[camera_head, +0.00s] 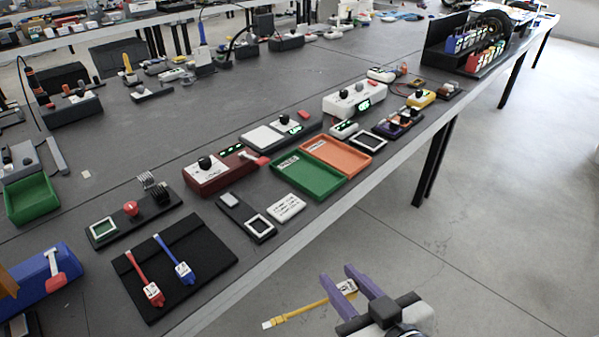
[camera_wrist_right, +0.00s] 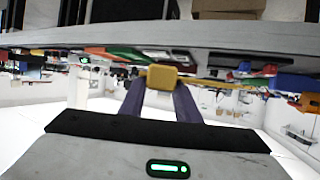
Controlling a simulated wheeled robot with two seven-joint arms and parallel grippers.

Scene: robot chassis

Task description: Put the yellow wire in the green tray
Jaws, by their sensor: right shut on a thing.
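The yellow wire (camera_head: 300,312) is in the head view at the bottom centre, off the table's front edge and above the floor. My right gripper (camera_head: 336,272), with purple fingers, is shut on the wire's broad end; the thin end sticks out to the left. In the right wrist view, its yellow end (camera_wrist_right: 162,77) sits between the fingertips. The green tray (camera_head: 312,184) lies near the table's front edge, up and left of the gripper, and looks empty. A second green tray (camera_head: 32,200) stands at the far left. My left gripper is not in view.
An orange tray (camera_head: 345,157) adjoins the green one. A black mat (camera_head: 205,250) holds a red wire (camera_head: 145,278) and a blue wire (camera_head: 175,260). A white label card (camera_head: 286,208) lies in front of the green tray. Several devices stand behind.

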